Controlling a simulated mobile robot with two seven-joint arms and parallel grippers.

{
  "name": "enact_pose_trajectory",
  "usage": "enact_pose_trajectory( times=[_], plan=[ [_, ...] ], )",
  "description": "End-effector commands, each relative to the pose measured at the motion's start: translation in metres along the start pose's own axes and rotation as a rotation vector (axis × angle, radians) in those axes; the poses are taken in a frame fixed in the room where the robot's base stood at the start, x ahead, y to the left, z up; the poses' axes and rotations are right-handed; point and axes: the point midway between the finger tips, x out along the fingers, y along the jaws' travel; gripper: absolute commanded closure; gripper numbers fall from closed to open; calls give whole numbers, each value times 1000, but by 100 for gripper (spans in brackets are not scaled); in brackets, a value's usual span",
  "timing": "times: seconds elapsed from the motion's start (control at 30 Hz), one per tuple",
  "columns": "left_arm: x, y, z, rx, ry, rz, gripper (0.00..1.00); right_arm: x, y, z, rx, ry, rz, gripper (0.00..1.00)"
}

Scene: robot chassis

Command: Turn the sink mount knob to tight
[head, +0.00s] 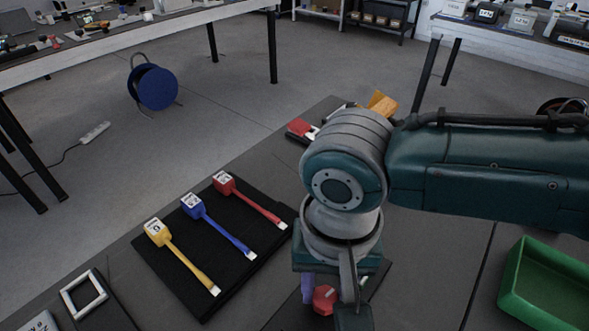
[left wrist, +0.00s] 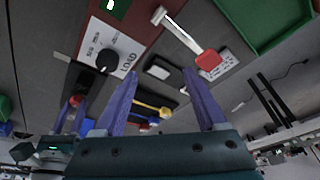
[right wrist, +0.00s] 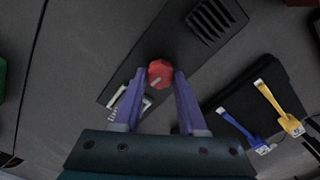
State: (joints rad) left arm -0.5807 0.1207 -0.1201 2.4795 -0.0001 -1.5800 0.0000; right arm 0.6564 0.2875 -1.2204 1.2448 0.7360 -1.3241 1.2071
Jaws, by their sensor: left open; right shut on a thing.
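The sink mount knob is a red faceted knob with a pale pointer mark. It sits on a black plate (right wrist: 125,90) and shows in the right wrist view (right wrist: 156,68) and at the bottom of the head view (head: 324,299). My right gripper (right wrist: 160,76) is shut on the knob, with one purple fingertip on each side. In the head view my arm hides part of the plate. My left gripper (left wrist: 161,76) is open and empty in the left wrist view; it does not show in the head view.
A black mat (head: 168,280) holds yellow, blue and red tools left of my right gripper. A green bin (head: 545,285) stands at the right. A LOAD panel (left wrist: 125,50) with a black knob shows in the left wrist view. Black fins (right wrist: 211,20) rise near the red knob.

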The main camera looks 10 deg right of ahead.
Motion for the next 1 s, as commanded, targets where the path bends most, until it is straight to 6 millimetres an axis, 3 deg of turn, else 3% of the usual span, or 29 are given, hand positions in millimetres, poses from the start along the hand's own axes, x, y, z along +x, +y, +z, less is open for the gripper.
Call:
enact_pose_trajectory(
  times=[0.03,0.1,0.3,1.0],
  plan=[
    [-15,-1,-5,0,0,0,26,-7,0,3,38,-7,2,100],
    [-25,-1,-8,0,0,0,26,-7,0,3,94,-7,2,100],
    [-43,-2,-14,1,1,-1,26,-4,0,3,279,-7,2,100],
    [-68,-3,-22,0,1,0,26,-2,1,2,943,-5,2,100]
  ],
)
